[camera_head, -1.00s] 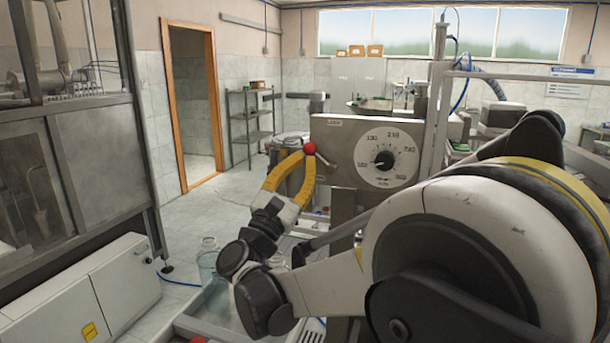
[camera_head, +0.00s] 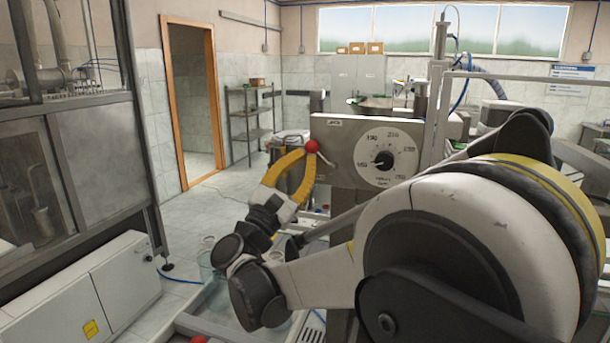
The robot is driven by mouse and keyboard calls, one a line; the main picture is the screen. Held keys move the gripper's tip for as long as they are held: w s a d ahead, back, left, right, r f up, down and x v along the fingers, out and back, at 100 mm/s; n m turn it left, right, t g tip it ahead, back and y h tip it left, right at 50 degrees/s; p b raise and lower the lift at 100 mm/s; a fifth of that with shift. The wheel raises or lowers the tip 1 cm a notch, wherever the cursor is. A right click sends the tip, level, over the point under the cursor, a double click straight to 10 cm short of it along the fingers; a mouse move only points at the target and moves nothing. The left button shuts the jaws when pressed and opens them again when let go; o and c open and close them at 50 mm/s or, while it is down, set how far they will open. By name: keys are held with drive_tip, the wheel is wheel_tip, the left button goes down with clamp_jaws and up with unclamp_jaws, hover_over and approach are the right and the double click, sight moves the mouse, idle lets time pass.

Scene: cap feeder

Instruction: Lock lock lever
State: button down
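A lever with a red ball knob (camera_head: 311,145) and a short metal rod (camera_head: 325,159) stands at the left part of a grey panel. I take it for the lock lever. The rod slants down to the right from the knob. My gripper (camera_head: 306,155) has two yellow fingers that bow apart lower down and come together at the tips, right at the underside of the knob. The tips look in contact with it, but I cannot tell whether the knob is held between them.
The grey panel (camera_head: 345,127) carries a round white dial (camera_head: 385,158) just right of the lever. Glass jars (camera_head: 206,258) stand in a tray below my wrist. A white cabinet (camera_head: 85,290) is at the left. The floor towards the doorway is clear.

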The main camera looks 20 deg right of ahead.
sight(314, 147)
drive_tip(key=shift+s+d+r+m+g+h+p, duration=0.1)
drive_tip(key=shift+r+m+g+h+p, duration=0.15)
drive_tip(key=shift+m+g, duration=0.3)
drive_tip(key=shift+r+m+g+h+p, duration=0.2)
drive_tip(key=shift+m+g, duration=0.25)
drive_tip(key=shift+m, duration=0.2)
idle(0.5)
drive_tip(key=shift+s+d+r+p, duration=0.25)
drive_tip(key=shift+d+r+p, duration=0.15)
drive_tip(key=shift+r+p, duration=0.2)
drive_tip(key=shift+s+d+r+p, duration=0.25)
drive_tip(key=shift+d+r+p, duration=0.1)
drive_tip(key=shift+r+p, duration=0.2)
idle(1.3)
drive_tip(key=shift+f, duration=0.1)
